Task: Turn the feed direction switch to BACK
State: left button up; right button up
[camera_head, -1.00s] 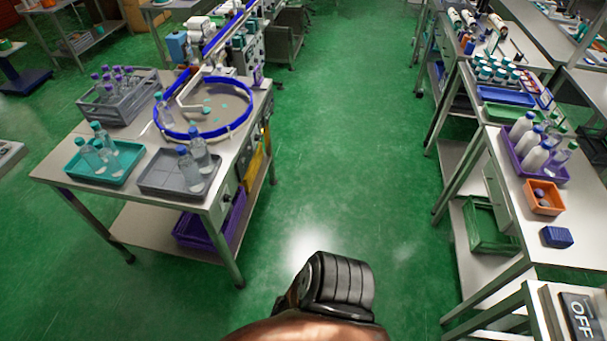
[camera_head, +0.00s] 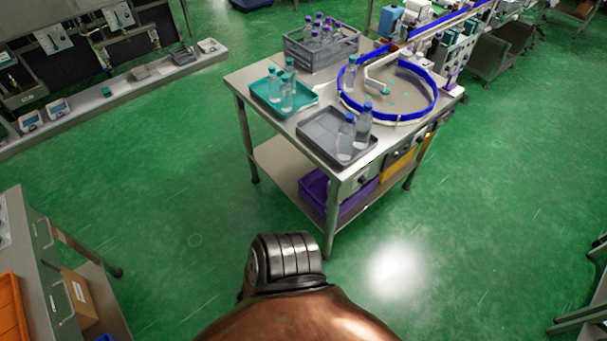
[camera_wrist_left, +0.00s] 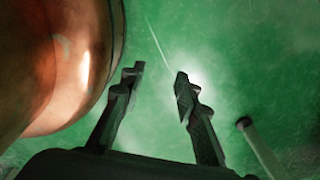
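No feed direction switch can be made out by its label. A steel machine table (camera_head: 300,125) with a blue-rimmed round feeder (camera_head: 436,98) stands right of centre in the head view. Its right-hand side panel carries small dark knobs (camera_head: 363,180), too small to read. My left gripper (camera_wrist_left: 158,78) shows in the left wrist view, with its two dark fingers apart and nothing between them, above green floor. Neither gripper shows in the head view, and the right one is in no view.
On the machine table are a teal tray (camera_head: 262,95) and a grey tray (camera_head: 325,140) with bottles, and a grey crate (camera_head: 305,56). A purple bin (camera_head: 315,190) sits below. Another bench (camera_head: 40,260) stands at lower left. Green floor between is clear.

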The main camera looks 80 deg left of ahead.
aim_at(362, 180)
jog(key=u, duration=1.95)
